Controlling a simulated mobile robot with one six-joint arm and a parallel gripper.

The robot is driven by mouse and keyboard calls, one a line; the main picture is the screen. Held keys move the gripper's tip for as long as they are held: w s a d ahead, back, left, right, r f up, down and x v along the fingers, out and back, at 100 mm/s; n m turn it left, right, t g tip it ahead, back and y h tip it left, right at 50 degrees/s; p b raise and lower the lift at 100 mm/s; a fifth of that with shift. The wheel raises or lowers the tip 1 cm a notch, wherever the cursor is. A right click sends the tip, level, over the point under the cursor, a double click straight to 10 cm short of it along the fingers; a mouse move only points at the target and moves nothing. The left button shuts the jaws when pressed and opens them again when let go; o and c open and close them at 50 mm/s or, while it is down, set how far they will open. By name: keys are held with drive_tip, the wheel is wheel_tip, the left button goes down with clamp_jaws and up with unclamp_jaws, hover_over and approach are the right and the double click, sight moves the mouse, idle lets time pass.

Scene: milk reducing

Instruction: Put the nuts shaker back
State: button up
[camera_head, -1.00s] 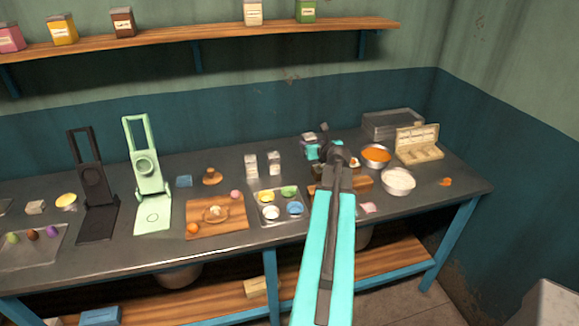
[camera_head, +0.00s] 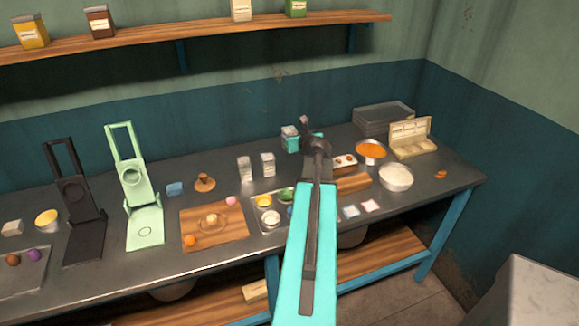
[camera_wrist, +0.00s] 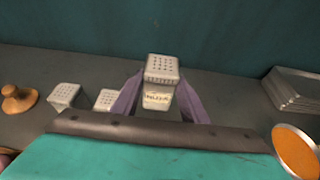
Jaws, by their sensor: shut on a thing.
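A grey-white shaker with a perforated top and a pale label stands upright between my fingers; it shows in the wrist view (camera_wrist: 158,93) and partly in the head view (camera_head: 289,131). The label is too blurred to read surely. My gripper (camera_wrist: 157,98) is shut on it, one purple finger on each side. In the head view my gripper (camera_head: 292,143) is over the back part of the counter, right of two similar shakers (camera_head: 245,169) (camera_head: 267,164). Whether the held shaker touches the counter cannot be told.
An orange-filled bowl (camera_head: 371,150), a white-filled bowl (camera_head: 396,177) and an open beige box (camera_head: 410,137) stand to the right. A tray of coloured cups (camera_head: 257,219) and a wooden board (camera_head: 202,240) lie in front. A wooden knob-shaped tool (camera_head: 204,183) stands left of the shakers.

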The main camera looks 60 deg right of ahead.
wheel_tip(320, 180, down, 6)
drive_tip(key=shift+p, duration=0.3)
drive_tip(key=shift+s+d+f, duration=0.1)
drive_tip(key=shift+f, duration=0.05)
idle(0.3)
drive_tip(key=shift+f, duration=1.75)
drive_tip(key=shift+f, duration=0.1)
drive_tip(key=o, duration=1.2)
drive_tip(key=shift+c, duration=0.2)
